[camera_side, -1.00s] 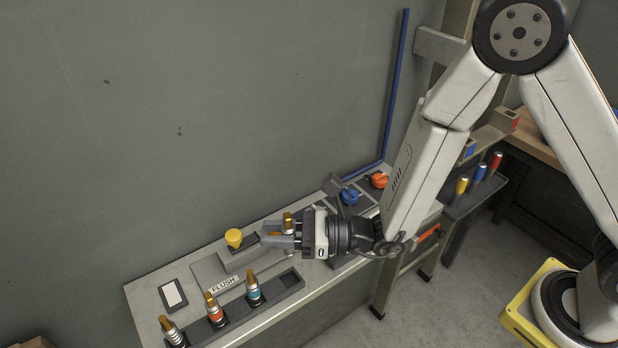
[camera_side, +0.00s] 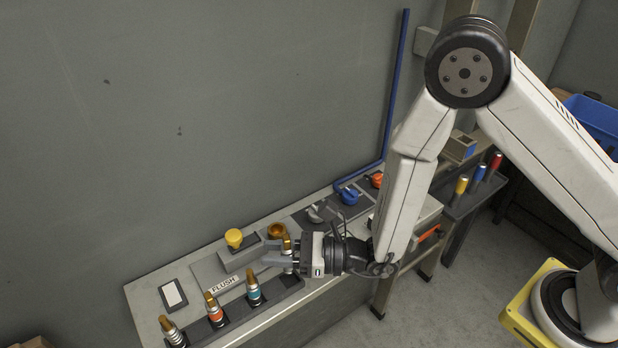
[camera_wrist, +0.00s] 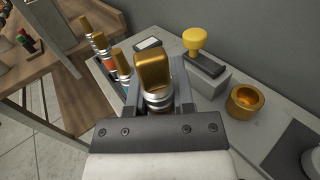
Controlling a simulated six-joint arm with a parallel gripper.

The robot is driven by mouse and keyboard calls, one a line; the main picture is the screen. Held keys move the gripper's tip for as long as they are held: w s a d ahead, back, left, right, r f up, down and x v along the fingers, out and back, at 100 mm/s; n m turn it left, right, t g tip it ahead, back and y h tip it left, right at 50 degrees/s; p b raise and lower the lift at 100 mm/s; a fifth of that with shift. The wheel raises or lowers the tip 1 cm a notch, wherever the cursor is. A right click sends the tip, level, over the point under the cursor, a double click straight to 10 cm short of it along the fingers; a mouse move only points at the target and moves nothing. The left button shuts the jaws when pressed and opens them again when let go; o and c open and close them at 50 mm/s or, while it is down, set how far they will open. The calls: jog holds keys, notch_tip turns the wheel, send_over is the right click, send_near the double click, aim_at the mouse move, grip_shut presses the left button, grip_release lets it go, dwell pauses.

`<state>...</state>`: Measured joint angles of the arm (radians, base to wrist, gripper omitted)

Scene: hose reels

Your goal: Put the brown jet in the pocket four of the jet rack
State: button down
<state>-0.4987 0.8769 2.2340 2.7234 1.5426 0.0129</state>
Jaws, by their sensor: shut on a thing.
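The brown jet (camera_side: 287,241) has a brass top and stands roughly upright in my gripper (camera_side: 272,254), which is shut on it. In the wrist view the jet (camera_wrist: 153,72) sits between the fingers, its lower end hidden by the gripper. The jet rack (camera_side: 284,292) is a dark rail along the bench's front edge. Three brass-topped jets stand in it: one with a teal band (camera_side: 253,290), one with an orange band (camera_side: 214,311) and a pale one (camera_side: 172,332) at the left. My gripper is over the rack's right end, which it partly hides.
A brass cup (camera_wrist: 247,100) sits on the bench behind my gripper. A yellow knob (camera_side: 234,238) on a grey block is to its left, near the FLUSH label (camera_side: 223,283). Blue (camera_side: 347,195) and orange (camera_side: 376,180) valve handles stand at the back right.

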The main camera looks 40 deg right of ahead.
jog(key=shift+f, duration=0.15)
jog(key=shift+f, duration=1.65)
jog(key=shift+f, duration=0.4)
jog(key=shift+s+f, duration=0.1)
jog(key=shift+f, duration=0.15)
jog(key=shift+c, duration=2.4)
grip_release()
jog(key=shift+r, duration=0.5)
jog(key=v, duration=1.2)
jog(key=shift+r, duration=0.15)
